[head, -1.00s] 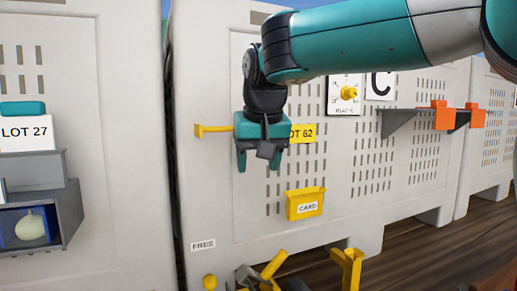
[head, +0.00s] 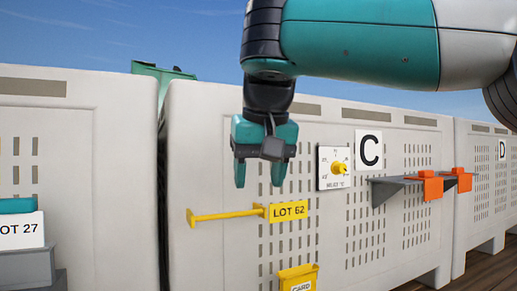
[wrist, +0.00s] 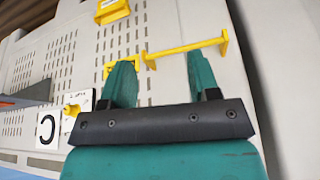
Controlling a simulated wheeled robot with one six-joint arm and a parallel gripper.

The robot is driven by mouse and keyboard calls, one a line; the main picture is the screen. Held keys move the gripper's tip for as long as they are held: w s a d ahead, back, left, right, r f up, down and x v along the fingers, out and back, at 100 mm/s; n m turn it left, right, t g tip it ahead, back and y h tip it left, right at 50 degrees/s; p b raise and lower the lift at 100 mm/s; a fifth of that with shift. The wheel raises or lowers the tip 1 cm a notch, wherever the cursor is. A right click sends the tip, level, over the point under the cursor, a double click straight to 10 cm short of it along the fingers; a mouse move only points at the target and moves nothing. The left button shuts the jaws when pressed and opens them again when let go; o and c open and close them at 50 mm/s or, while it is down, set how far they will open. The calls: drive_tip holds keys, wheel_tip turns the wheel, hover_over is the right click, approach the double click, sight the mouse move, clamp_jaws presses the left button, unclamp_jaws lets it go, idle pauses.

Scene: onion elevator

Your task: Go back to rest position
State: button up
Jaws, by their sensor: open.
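My gripper (head: 262,165) is teal with a dark wrist. It hangs with its fingers pointing down in front of the pale crate marked C (head: 215,130). It is open, and nothing shows between its fingers. In the wrist view my gripper (wrist: 160,80) has its two teal fingers apart, with a yellow peg (wrist: 185,49) showing beyond them. In the head view the yellow peg (head: 222,215) sticks out to the left below the fingers, beside a yellow LOT 62 label (head: 289,212).
A dial panel (head: 334,168) with a yellow knob and a grey shelf (head: 400,186) with orange clips are on the crate to the right. A yellow CARD holder (head: 298,279) is below. A LOT 27 box (head: 22,232) stands at the left. Sky is open above.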

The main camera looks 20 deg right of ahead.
drive_tip(key=s+f+n+g+b, duration=0.1)
drive_tip(key=s+f+n+b, duration=0.2)
drive_tip(key=f, duration=0.8)
drive_tip(key=f+n+b, duration=0.3)
drive_tip(key=f+b, duration=0.3)
drive_tip(key=f, duration=0.4)
drive_tip(key=s+a+f+n+g+y+b, duration=0.1)
drive_tip(key=s+a+f+y+b, duration=0.1)
drive_tip(key=s+f, duration=0.5)
drive_tip(key=s+a+f+n+g+y+b, duration=0.2)
drive_tip(key=s+a+f+y, duration=0.1)
drive_tip(key=s+f, duration=0.5)
drive_tip(key=shift+s+a+f+g+b, duration=0.25)
drive_tip(key=shift+a+f+g+b, duration=0.1)
drive_tip(key=shift+f, duration=0.35)
drive_tip(key=c, duration=0.3)
